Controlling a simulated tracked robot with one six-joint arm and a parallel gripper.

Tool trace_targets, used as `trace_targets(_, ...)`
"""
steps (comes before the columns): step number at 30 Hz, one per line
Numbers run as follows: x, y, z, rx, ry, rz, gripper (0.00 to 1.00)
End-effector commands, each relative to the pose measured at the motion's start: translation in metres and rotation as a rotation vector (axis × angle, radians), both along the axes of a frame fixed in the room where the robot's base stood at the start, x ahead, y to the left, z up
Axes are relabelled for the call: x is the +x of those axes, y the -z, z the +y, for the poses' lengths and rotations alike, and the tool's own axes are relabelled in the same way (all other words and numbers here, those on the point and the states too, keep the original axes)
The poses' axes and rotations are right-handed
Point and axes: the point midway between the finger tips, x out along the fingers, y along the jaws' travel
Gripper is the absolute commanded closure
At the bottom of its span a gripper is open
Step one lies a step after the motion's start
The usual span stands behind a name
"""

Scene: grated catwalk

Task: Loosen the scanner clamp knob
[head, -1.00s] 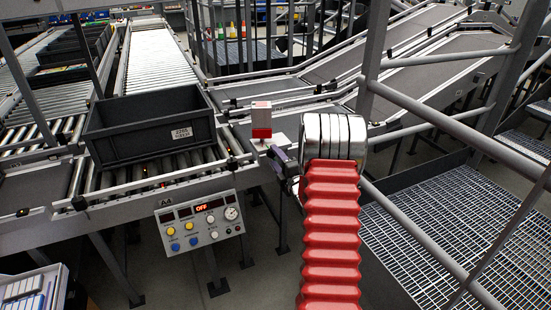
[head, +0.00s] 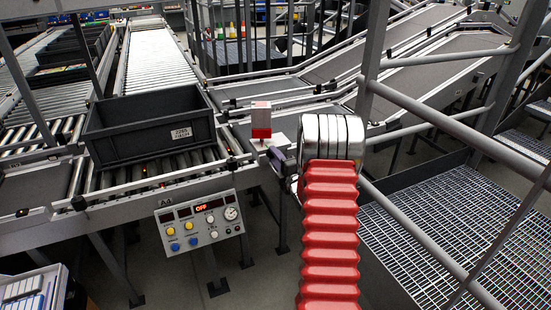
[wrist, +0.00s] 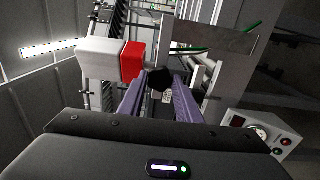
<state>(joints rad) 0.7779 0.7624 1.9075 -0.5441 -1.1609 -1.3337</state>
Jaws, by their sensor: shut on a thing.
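The scanner (head: 261,120) is a red and white box on a bracket at the conveyor's side rail. In the wrist view it is the white box with a red end (wrist: 133,60), left of the fingers. The black clamp knob (wrist: 160,79) sits between the purple fingertips of my gripper (wrist: 160,88), which is shut on it. In the head view my gripper (head: 276,154) reaches to just below the scanner, and the knob cannot be made out there. How far the knob is turned cannot be told.
A dark grey tote (head: 150,130) stands on the roller conveyor left of the scanner. A control panel (head: 199,220) reading OFF hangs below the rail. Grey railings (head: 440,118) and a grated walkway (head: 450,225) lie to the right.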

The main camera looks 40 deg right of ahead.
Motion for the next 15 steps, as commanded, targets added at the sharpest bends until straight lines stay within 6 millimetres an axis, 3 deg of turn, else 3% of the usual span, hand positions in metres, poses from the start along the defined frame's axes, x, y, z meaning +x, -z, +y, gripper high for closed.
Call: trace_targets(15,-0.0009,0.0032,0.0008,0.106,0.004,-0.025,0.92)
